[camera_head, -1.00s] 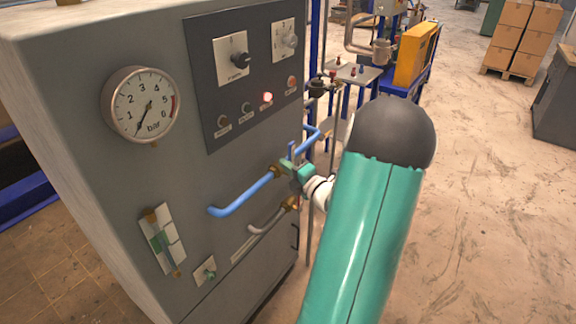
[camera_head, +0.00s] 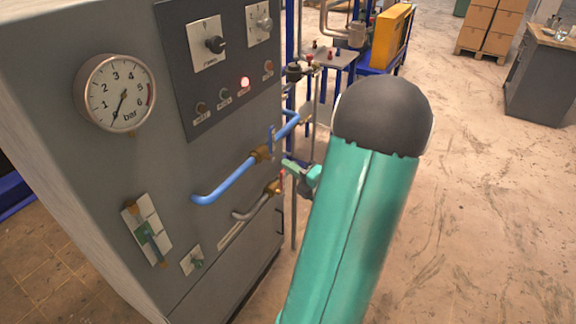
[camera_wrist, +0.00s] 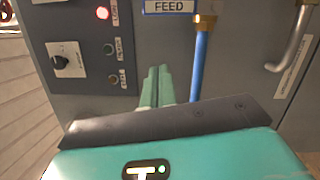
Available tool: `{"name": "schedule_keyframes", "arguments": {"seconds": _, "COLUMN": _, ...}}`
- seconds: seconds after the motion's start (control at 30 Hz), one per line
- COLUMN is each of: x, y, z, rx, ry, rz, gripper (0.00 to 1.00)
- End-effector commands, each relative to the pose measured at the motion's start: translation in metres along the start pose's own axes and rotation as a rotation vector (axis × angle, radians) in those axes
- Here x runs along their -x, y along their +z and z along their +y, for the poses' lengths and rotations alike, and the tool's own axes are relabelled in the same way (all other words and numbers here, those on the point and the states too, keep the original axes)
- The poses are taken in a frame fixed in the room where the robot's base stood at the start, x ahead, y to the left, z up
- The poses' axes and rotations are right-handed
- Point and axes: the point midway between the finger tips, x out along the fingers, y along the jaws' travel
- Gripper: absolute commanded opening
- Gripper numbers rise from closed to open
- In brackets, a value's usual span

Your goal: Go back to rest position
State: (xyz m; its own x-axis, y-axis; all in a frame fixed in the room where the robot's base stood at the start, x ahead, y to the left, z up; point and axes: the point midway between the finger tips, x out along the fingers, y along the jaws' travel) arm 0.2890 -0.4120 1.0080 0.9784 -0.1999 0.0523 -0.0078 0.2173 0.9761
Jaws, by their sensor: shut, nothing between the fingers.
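My gripper (camera_wrist: 157,86) shows in the wrist view with its green fingers together and nothing between them. It points at the grey cabinet's front, just left of a blue pipe (camera_wrist: 200,65). In the head view my gripper (camera_head: 288,166) is partly hidden behind my green arm, close to the right end of the cabinet (camera_head: 75,190). The blue pipe (camera_head: 228,181) with its brass valve (camera_head: 262,154) is just left of the fingers there. I cannot tell whether the fingers touch anything.
The cabinet carries a pressure gauge (camera_head: 116,92), knobs and a lit red lamp (camera_head: 244,82). A grey pipe (camera_head: 256,204) runs below the blue one. The floor (camera_head: 480,200) on the right is clear.

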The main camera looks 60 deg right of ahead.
Motion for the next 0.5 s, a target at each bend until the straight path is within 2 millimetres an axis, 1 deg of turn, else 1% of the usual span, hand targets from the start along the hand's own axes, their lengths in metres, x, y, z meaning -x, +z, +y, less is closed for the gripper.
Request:
{"name": "schedule_keyframes", "arguments": {"seconds": 0.4, "x": -0.001, "y": -0.002, "z": 0.001, "rx": 0.003, "ry": 0.0, "rz": 0.004, "gripper": 0.0}}
{"name": "schedule_keyframes", "arguments": {"seconds": 0.47, "x": -0.004, "y": -0.007, "z": 0.004, "rx": 0.02, "ry": 0.0, "rz": 0.024, "gripper": 0.0}}
{"name": "schedule_keyframes", "arguments": {"seconds": 0.5, "x": -0.008, "y": -0.014, "z": 0.007, "rx": 0.046, "ry": -0.001, "rz": 0.051, "gripper": 0.0}}
